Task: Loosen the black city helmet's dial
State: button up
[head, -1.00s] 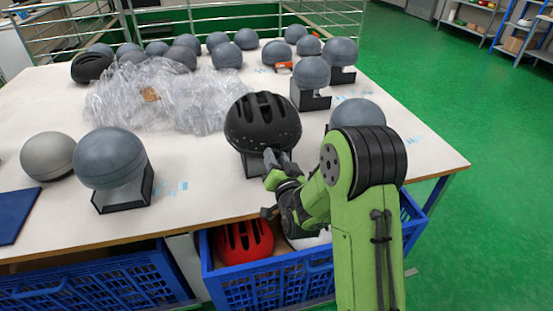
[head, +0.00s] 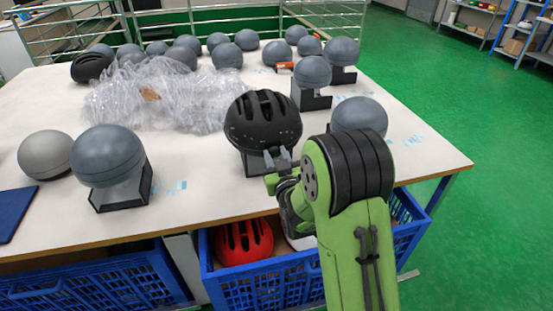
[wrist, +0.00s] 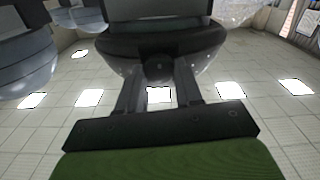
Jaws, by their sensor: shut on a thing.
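The black city helmet (head: 263,118) sits on a dark stand (head: 254,165) near the table's front edge in the head view. Its vented shell faces up, and its dark rim also shows in the wrist view (wrist: 120,45). My gripper (head: 277,155) reaches its lower near side from the front. In the wrist view my gripper (wrist: 158,75) has its two fingers on either side of a small dark dial (wrist: 158,67) under the rim, shut on it. The dial is hidden in the head view.
Grey headforms on stands stand left (head: 108,157) and right (head: 358,116) of the helmet. Crumpled clear plastic (head: 155,95) lies behind. A blue crate (head: 262,287) with a red helmet (head: 244,240) is below the table edge. The front-right table area is mostly clear.

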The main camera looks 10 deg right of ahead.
dwell(0.4)
jog(key=o, duration=1.1)
jog(key=shift+c, duration=0.2)
